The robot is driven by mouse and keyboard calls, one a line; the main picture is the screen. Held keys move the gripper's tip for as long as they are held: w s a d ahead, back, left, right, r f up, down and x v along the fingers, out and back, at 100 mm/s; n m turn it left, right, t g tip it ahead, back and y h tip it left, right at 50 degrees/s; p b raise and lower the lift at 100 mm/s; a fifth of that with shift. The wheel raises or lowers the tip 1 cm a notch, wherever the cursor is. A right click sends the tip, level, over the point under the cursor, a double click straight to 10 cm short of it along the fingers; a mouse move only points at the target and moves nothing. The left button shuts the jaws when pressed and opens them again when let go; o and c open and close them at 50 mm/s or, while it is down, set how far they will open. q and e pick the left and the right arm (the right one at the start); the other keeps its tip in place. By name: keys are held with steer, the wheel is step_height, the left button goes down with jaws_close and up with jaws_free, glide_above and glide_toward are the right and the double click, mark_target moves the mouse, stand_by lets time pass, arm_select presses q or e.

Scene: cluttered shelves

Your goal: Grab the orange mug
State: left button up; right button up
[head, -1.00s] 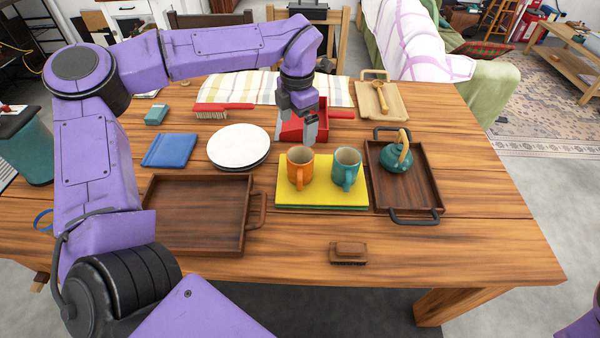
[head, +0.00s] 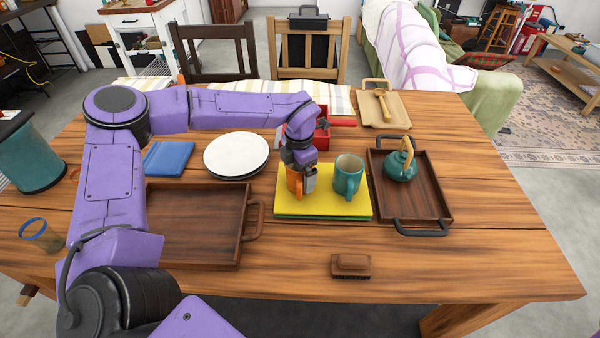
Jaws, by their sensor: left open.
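The orange mug (head: 293,182) stands on a yellow board (head: 325,206) near the middle of the table. My left gripper (head: 302,184) is at the mug, pointing down over its rim, and hides most of its top and right side. The gripper is open; I cannot tell whether a finger is inside the mug or touching it. A teal mug (head: 348,178) stands just to the right on the same board. My right gripper is not in view.
A dark wooden tray (head: 243,205) lies to the left and another tray (head: 435,186) with a teal teapot (head: 399,166) to the right. White plates (head: 236,152) and a red dustpan (head: 322,134) are behind. A brush (head: 351,265) lies in front, with bare table around it.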

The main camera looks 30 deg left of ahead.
arm_select(q)
steer(key=c, duration=1.1)
steer(key=shift+o, duration=0.2)
